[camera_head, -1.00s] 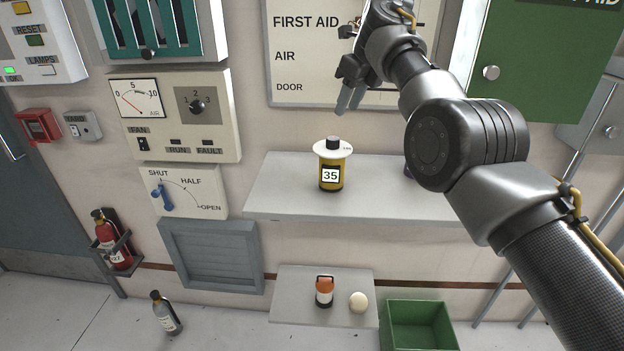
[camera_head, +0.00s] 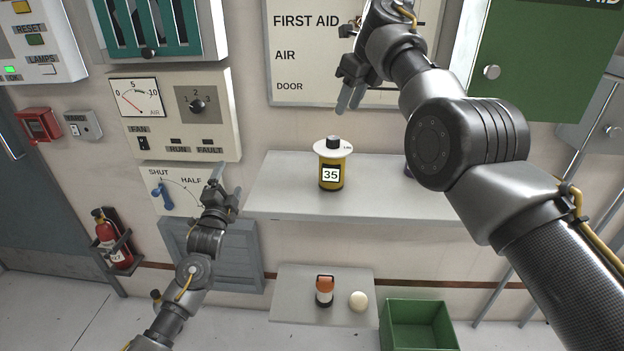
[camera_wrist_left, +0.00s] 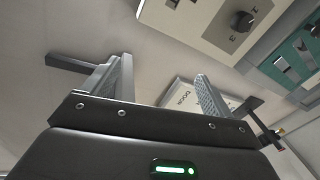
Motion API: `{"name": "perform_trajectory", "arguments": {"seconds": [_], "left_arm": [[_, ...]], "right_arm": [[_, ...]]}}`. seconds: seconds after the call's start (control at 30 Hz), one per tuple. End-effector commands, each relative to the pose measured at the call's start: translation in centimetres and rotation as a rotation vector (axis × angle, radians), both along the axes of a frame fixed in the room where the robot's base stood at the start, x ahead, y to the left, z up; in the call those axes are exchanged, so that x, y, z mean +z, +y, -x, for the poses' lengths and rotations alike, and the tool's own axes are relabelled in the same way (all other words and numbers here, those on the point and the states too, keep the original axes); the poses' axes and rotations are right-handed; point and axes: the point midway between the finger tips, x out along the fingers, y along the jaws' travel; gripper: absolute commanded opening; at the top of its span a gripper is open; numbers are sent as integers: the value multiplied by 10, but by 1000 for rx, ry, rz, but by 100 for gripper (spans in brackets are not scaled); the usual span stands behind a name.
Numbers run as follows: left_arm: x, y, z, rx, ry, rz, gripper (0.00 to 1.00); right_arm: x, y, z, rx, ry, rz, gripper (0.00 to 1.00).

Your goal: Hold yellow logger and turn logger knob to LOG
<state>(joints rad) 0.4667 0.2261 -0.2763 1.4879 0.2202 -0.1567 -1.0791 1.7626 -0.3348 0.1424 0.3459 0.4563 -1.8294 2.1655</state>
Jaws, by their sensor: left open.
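The yellow logger (camera_head: 331,172) stands upright on the grey wall shelf (camera_head: 400,203), with a "35" label on its front. On its top are a white disc (camera_head: 323,150) and a black knob (camera_head: 333,141); small lettering on the disc's right edge is too small to read surely. My left gripper (camera_head: 226,180) is open and empty, left of the shelf and apart from the logger. The left wrist view shows its two spread fingers (camera_wrist_left: 165,95) with nothing between them. My right gripper (camera_head: 350,99) is above the logger, touching nothing; its finger gap is unclear.
A fan panel (camera_head: 180,135) and a blue-handled SHUT/OPEN lever plate (camera_head: 160,196) are on the wall behind my left gripper. My right forearm covers the shelf's right part.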

Motion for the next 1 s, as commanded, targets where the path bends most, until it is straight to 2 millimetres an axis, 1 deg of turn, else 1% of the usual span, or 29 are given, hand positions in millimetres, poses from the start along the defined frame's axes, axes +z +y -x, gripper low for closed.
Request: {"name": "perform_trajectory", "arguments": {"seconds": [0.03, 0.07, 0.1, 0.13, 0.17, 0.2, 0.27, 0.3, 0.37, 0.4, 0.47, 0.5, 0.6, 0.7, 0.8, 0.9, 1.0], "left_arm": [[36, -6, -1, -1, -59, -52, 87], [55, -9, -1, 0, -90, -87, 87], [79, -16, 1, 2, -129, -143, 87], [98, -23, 3, 2, -159, -192, 87], [115, -30, 5, 3, -185, -246, 87], [136, -44, 9, 3, -218, -334, 87], [160, -73, 16, -3, -254, -509, 87], [165, -94, 21, -12, -262, -638, 87], [161, -124, 27, -31, -265, -833, 87], [154, -144, 31, -47, -265, -960, 87], [141, -169, 38, -71, -267, -1139, 87], [131, -183, 42, -89, -270, -1249, 87], [106, -210, 53, -127, -283, -1483, 87], [88, -227, 62, -156, -300, -1645, 87], [77, -236, 67, -173, -314, -1741, 87], [72, -239, 69, -179, -319, -1782, 87], [71, -240, 69, -181, -321, -1787, 87]], "right_arm": [[0, 0, 0, 0, 0, 0, 36], [0, 0, 0, 0, 0, 0, 36], [0, 0, 0, 0, 0, 0, 36], [0, 0, 0, 0, 0, 0, 36], [0, 0, 0, 0, 0, 0, 36], [0, 0, 0, 0, 0, 0, 36], [0, 0, 0, 0, 0, 0, 36], [0, 0, 0, 0, 0, 0, 36], [0, 0, 0, 0, 0, 0, 36], [0, 0, 0, 0, 0, 0, 36], [0, 0, 0, 0, 0, 0, 36], [0, 0, 0, 0, 0, 0, 36], [0, 0, 0, 0, 0, 0, 36], [0, 0, 0, 0, 0, 0, 36], [0, 0, 0, 0, 0, 0, 36], [0, 0, 0, 0, 0, 0, 36], [0, 0, 0, 0, 0, 0, 36]]}}
